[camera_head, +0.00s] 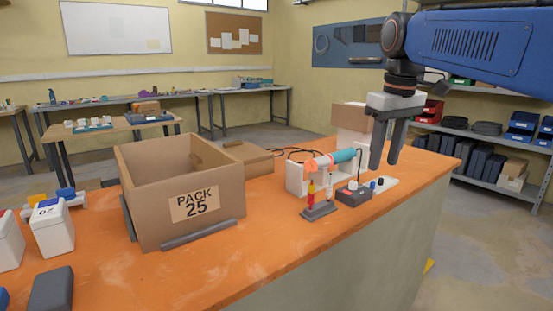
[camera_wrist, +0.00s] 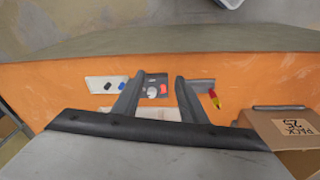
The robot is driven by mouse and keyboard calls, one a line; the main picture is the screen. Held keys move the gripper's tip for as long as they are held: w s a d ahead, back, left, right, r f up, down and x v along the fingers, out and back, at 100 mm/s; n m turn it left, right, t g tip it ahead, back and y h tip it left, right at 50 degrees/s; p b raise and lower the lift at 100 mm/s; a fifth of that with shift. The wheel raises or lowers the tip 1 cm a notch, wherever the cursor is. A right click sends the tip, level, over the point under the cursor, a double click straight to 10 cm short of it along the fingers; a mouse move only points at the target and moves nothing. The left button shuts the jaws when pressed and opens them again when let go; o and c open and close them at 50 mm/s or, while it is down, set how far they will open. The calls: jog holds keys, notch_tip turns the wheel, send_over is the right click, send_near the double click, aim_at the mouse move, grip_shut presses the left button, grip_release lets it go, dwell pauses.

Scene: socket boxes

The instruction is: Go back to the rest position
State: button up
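My gripper (camera_head: 384,160) hangs over the right part of the orange workbench (camera_head: 285,240), fingers pointing down. In the wrist view my gripper (camera_wrist: 160,76) has its two dark fingers apart, with nothing held between them. Beyond the fingers lie a dark box with a white knob (camera_wrist: 153,91) and a white plate (camera_wrist: 104,85) with small blue and black parts. In the head view the dark box (camera_head: 354,195) and the white plate (camera_head: 382,184) are below and left of the fingers.
A cardboard box marked PACK 25 (camera_head: 182,195) stands open on the bench. White containers (camera_head: 51,228) stand at left. Shelves (camera_head: 490,140) are behind at right.

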jog(key=s+d+f+m+t, duration=0.1)
jog(key=s+f+m, duration=0.1)
jog(key=s+f, duration=0.9)
jog(key=s+d+f+m+t, duration=0.2)
jog(key=s+f, duration=0.9)
jog(key=f, duration=0.5)
jog(key=shift+d+m, duration=0.25)
jog(key=shift+m, duration=0.15)
